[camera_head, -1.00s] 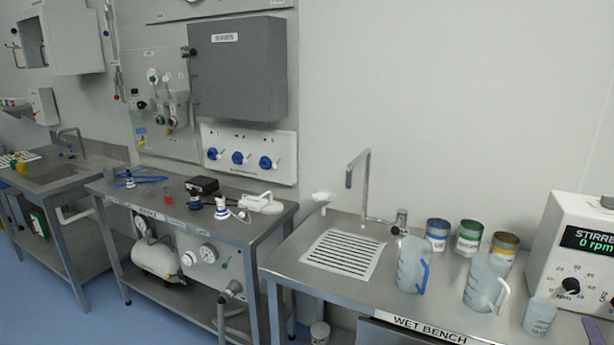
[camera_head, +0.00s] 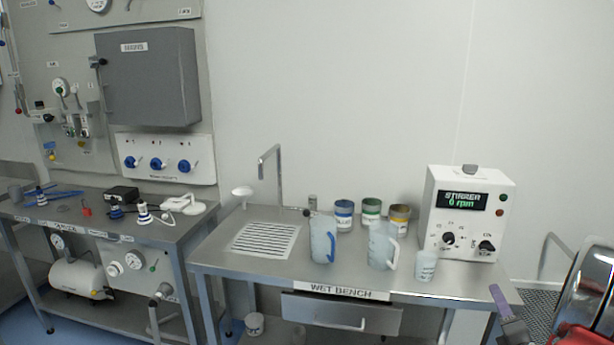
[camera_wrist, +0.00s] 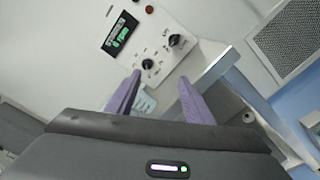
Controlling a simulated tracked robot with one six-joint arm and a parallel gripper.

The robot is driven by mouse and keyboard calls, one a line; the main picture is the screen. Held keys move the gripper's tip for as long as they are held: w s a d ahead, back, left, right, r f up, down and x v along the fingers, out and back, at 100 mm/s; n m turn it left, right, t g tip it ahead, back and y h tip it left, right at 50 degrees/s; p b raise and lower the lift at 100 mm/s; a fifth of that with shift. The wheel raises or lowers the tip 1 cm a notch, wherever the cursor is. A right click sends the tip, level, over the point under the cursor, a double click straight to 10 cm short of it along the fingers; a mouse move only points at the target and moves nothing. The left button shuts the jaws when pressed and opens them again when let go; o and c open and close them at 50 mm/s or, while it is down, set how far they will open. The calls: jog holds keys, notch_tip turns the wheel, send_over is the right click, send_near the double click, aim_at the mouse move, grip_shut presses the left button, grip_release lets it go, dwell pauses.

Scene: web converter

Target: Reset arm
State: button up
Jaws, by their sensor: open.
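My gripper (camera_wrist: 160,76) shows in the wrist view as two purple fingers spread apart with nothing held between them. Beyond the fingers are the stirrer box (camera_wrist: 140,45) and part of a small clear beaker (camera_wrist: 146,103). In the head view, a purple finger of my gripper (camera_head: 498,298) shows at the lower right, just off the right front corner of the wet bench. The other finger cannot be made out there. The stirrer box (camera_head: 468,215) stands at the bench's right end and its display reads 0 rpm.
The wet bench (camera_head: 215,258) holds a blue-handled jug (camera_head: 322,240), a white-handled jug (camera_head: 382,246), a small beaker (camera_head: 426,266), several labelled tins (camera_head: 371,211) and a tap (camera_head: 270,165). A drawer (camera_head: 340,312) below sits slightly out. A shiny metal drum (camera_head: 590,290) is at the right.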

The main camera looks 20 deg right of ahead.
jog(key=s+d+f+m+g, duration=0.2)
jog(key=s+f+m+g, duration=0.45)
jog(key=f+m, duration=0.4)
jog(key=s+a+f+m+g+y, duration=0.2)
jog(key=s+a+m+g, duration=0.15)
jog(key=a+m, duration=0.2)
jog(key=a+r+y, duration=0.2)
jog(key=a+r, duration=0.5)
jog(key=a, duration=0.9)
jog(key=a+r+m+y, duration=0.1)
jog(key=a+r, duration=0.6)
jog(key=a, duration=0.9)
jog(key=a+r+m+y, duration=0.1)
jog(key=a+r+y, duration=0.3)
jog(key=a, duration=1.1)
notch_tip(320, 180, up, 4)
jog(key=shift+a+f, duration=0.15)
jog(key=shift+a, duration=0.25)
